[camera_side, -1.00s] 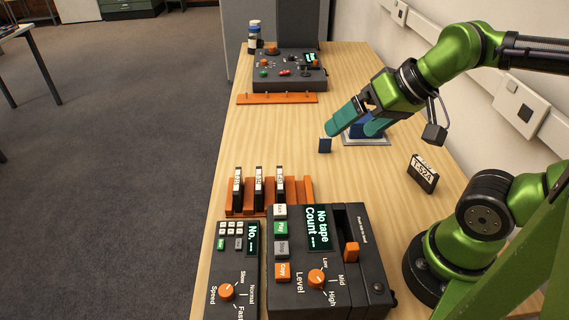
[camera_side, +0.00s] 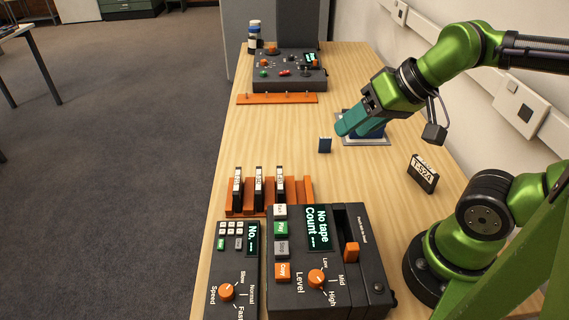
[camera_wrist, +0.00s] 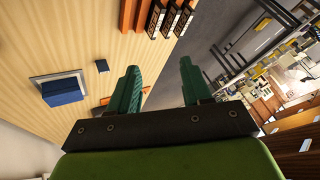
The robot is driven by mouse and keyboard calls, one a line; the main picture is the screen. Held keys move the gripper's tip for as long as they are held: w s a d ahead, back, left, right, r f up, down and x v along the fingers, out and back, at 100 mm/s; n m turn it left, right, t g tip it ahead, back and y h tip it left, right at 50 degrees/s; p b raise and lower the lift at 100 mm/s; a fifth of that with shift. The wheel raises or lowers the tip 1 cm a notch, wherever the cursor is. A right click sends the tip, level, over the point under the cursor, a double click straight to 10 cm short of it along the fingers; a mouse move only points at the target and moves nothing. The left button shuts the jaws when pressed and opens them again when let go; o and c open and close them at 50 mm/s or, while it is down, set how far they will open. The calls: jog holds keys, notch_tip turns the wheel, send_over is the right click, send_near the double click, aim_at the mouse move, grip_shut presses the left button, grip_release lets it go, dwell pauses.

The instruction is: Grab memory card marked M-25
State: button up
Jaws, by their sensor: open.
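My gripper (camera_wrist: 160,75) is open and empty, with teal fingers. In the side view my gripper (camera_side: 350,127) hangs above the block, its fingertips up and right of the small card, apart from it.
A black cassette (camera_side: 423,173) marked like T-524 stands at the right. An orange rack (camera_side: 307,190) holds three black cassettes. Dark control devices (camera_side: 330,270) fill the near end; another console (camera_side: 289,72) and an orange hook strip (camera_side: 277,98) are at the far end.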

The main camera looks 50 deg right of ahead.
jog(key=shift+c, duration=0.2)
jog(key=n+g+h, duration=0.2)
jog(key=n+g, duration=0.5)
jog(key=n, duration=0.6)
send_over(326, 138)
notch_tip(326, 138, down, 8)
jog(key=r, duration=0.1)
notch_tip(326, 138, down, 12)
jog(key=shift+a+r, duration=0.1)
jog(key=shift+r, duration=0.05)
jog(key=shift+f, duration=2.8)
